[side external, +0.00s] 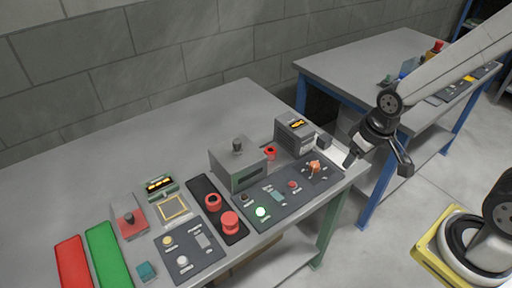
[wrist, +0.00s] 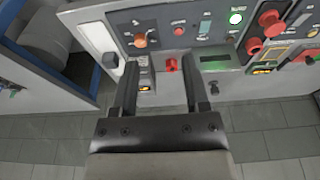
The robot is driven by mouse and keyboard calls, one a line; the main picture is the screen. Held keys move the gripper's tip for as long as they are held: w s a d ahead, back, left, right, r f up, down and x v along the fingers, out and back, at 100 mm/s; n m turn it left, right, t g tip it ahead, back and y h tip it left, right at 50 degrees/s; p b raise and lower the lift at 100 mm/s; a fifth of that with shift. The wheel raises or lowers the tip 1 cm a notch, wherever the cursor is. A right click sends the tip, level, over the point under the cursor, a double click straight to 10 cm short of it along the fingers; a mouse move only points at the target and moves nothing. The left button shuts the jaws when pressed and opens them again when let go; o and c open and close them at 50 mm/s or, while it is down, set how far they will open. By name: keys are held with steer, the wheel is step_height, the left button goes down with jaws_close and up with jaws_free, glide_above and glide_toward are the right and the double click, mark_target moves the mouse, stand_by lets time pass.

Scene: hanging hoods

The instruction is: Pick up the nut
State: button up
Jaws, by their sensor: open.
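No part is clearly recognisable as a nut. A small red piece (side external: 270,151) sits between a grey box and a small display device; in the wrist view this red piece (wrist: 171,65) appears between my fingertips, but I cannot tell whether it is the nut. An orange knob-like part (side external: 314,167) is on the dark control panel; it also shows in the wrist view (wrist: 140,40), just beyond the left finger. My gripper (side external: 380,163) is open and empty, above and off the right end of the near table. Its two fingers (wrist: 161,66) are wide apart.
The grey box (side external: 238,163) and the display device (side external: 295,134) stand on the near table (side external: 150,130) behind the control panel (side external: 270,200). Red buttons, a green block and a red block are further left. A second table (side external: 350,65) stands behind, with a gap between.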

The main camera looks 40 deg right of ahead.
steer(key=shift+o, duration=0.2)
steer(key=o, duration=0.5)
steer(key=n+t+y, duration=0.1)
steer(key=n+y, duration=0.1)
steer(key=n, duration=0.4)
glide_above(270, 154)
steer(key=s+d, duration=0.2)
steer(key=d, duration=0.2)
step_height(270, 154, down, 8)
steer(key=shift+s+a+f, duration=0.1)
steer(key=shift+s+f, duration=0.05)
steer(key=shift+f, duration=0.05)
steer(key=shift+x, duration=3.4)
